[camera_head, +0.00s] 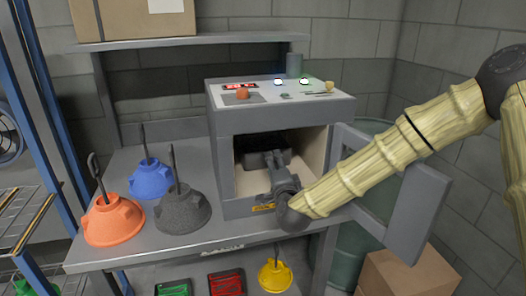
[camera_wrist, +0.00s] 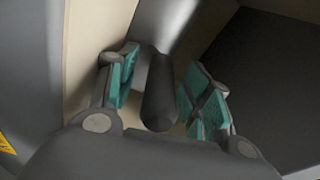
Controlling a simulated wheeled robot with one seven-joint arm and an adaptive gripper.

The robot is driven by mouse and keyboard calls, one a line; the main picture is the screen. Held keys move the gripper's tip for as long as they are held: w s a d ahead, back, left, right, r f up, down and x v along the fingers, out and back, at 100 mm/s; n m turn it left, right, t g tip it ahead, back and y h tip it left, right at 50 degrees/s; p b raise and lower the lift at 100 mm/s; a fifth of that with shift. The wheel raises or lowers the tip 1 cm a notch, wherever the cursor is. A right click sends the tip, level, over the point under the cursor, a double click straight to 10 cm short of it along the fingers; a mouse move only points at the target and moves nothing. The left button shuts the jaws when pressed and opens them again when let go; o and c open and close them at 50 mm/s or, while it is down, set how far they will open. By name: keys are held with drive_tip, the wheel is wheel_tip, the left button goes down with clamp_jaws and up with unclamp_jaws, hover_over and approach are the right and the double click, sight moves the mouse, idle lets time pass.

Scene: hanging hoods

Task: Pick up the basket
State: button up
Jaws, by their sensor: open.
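My gripper (camera_head: 274,160) reaches into the open front of the grey box-shaped machine (camera_head: 262,122) in the head view. In the wrist view, my gripper (camera_wrist: 160,80) is open, with a teal-padded finger on each side. A dark grey rounded bar (camera_wrist: 158,98), which looks like a handle, lies between the fingers. I see a gap on each side of it. A dark shape shows behind my gripper inside the chamber; it may be the basket, but most of it is hidden by my gripper and the shade.
The machine's door (camera_head: 411,215) hangs open to the right, beside my arm. Orange (camera_head: 113,220), blue (camera_head: 151,180) and dark grey (camera_head: 182,210) hoods with hooks stand on the bench at left. A yellow hood (camera_head: 275,277) is below. Cardboard boxes stand at lower right.

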drive_tip(key=shift+w, duration=0.25)
drive_tip(key=shift+c, duration=0.4)
clamp_jaws()
drive_tip(key=shift+a, duration=0.1)
drive_tip(key=shift+r, duration=0.15)
